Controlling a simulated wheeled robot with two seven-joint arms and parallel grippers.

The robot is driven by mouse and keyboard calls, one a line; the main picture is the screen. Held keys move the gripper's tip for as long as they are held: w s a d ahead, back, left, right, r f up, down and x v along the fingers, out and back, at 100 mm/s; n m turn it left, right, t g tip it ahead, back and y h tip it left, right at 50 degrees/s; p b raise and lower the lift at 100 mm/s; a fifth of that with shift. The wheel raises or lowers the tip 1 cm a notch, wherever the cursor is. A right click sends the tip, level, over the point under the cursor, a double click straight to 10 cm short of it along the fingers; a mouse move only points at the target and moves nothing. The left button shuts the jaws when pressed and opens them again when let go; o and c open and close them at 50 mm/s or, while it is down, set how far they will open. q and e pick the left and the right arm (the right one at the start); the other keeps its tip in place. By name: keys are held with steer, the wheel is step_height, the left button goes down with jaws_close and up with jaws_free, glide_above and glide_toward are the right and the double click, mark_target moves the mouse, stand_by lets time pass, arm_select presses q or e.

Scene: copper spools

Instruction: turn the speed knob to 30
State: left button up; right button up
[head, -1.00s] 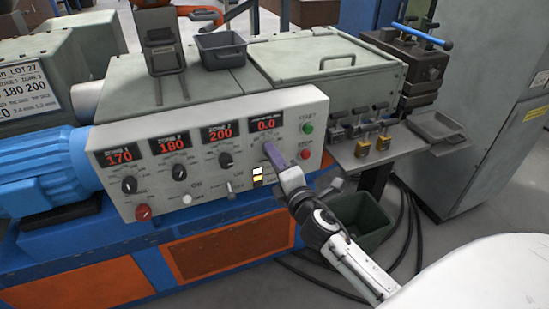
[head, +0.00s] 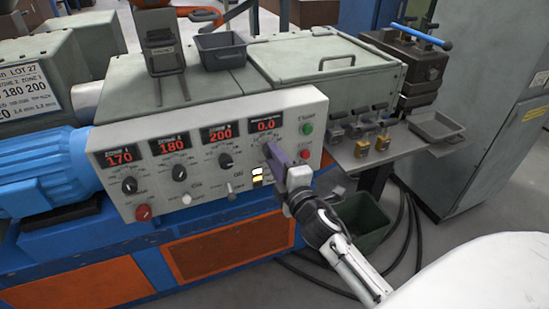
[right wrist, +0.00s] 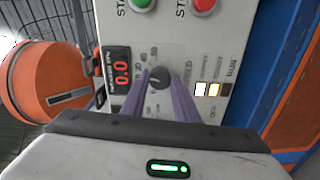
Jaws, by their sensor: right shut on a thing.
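The speed knob (right wrist: 159,77) is a dark round knob with a pale pointer line, on the light control panel (head: 130,202). In the right wrist view it sits between the purple fingertips of my right gripper (right wrist: 160,84), which is shut on it. In the head view the right gripper (head: 270,151) reaches the panel from the lower right and hides most of the knob. The red display beside the knob (right wrist: 122,73) reads 0.0; it also shows in the head view (head: 266,126). My left gripper is not in view.
Other knobs sit left under displays reading 170, 180 and 200. A green button (head: 306,129) and a red button (head: 305,155) are close right of my gripper. A dark green bin (head: 366,220) stands below.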

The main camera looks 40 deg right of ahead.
steer(key=o, duration=1.1)
steer(key=shift+c, duration=0.2)
steer(key=shift+s, duration=0.1)
steer(key=v, duration=1)
